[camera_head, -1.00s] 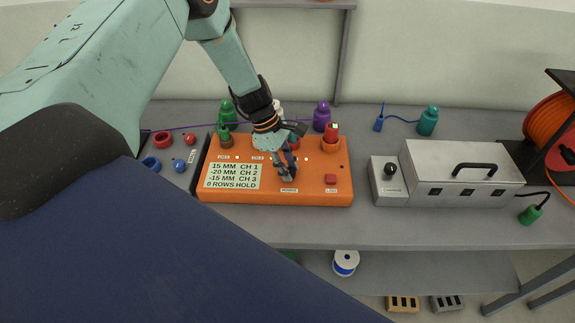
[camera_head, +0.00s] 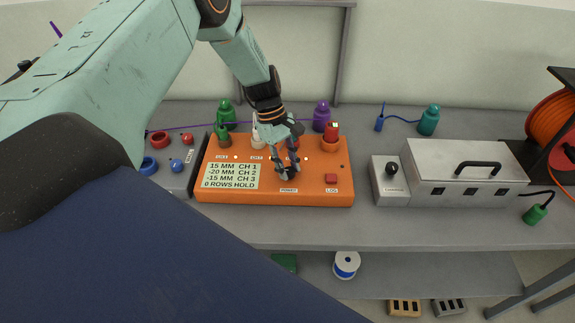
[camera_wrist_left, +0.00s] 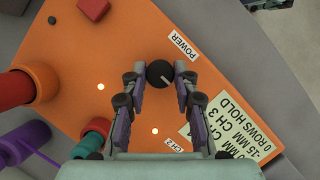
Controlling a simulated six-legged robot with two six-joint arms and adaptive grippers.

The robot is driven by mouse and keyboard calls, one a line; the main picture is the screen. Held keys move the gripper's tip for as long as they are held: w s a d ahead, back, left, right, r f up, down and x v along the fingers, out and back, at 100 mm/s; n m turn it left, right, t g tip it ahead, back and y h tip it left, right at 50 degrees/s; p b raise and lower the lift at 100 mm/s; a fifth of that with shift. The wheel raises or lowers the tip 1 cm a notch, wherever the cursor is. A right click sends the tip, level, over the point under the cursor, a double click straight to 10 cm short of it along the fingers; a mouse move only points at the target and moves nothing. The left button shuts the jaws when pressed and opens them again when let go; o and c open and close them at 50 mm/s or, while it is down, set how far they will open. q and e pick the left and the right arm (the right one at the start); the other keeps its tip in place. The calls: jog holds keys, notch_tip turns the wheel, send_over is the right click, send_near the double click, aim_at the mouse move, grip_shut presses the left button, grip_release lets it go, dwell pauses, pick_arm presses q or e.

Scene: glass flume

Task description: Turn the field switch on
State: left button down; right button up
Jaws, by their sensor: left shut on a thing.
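An orange logger box (camera_head: 240,196) lies on the grey bench with a text display (camera_head: 231,176) on its left. A round black knob (camera_wrist_left: 159,73) with a pale pointer line sits on its face beside a POWER label (camera_wrist_left: 183,46). My left gripper (camera_wrist_left: 160,80) has its two fingers on either side of this knob and is shut on it. In the head view the left gripper (camera_head: 287,172) reaches down to the box's front and hides most of the knob. I cannot read the word "field" on any switch. My right gripper is not in view.
A red button (camera_head: 331,178) sits right of the knob. Coloured plugs, such as a red one (camera_head: 332,132), stand along the box's back edge. A grey box with a black knob (camera_head: 391,168) and a metal case (camera_head: 465,170) stand to the right. Bare bench lies in front.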

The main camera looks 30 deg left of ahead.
pick_arm(q)
jog(key=c, duration=1)
grip_release()
jog(key=shift+r, duration=0.1)
jog(key=v, duration=1.2)
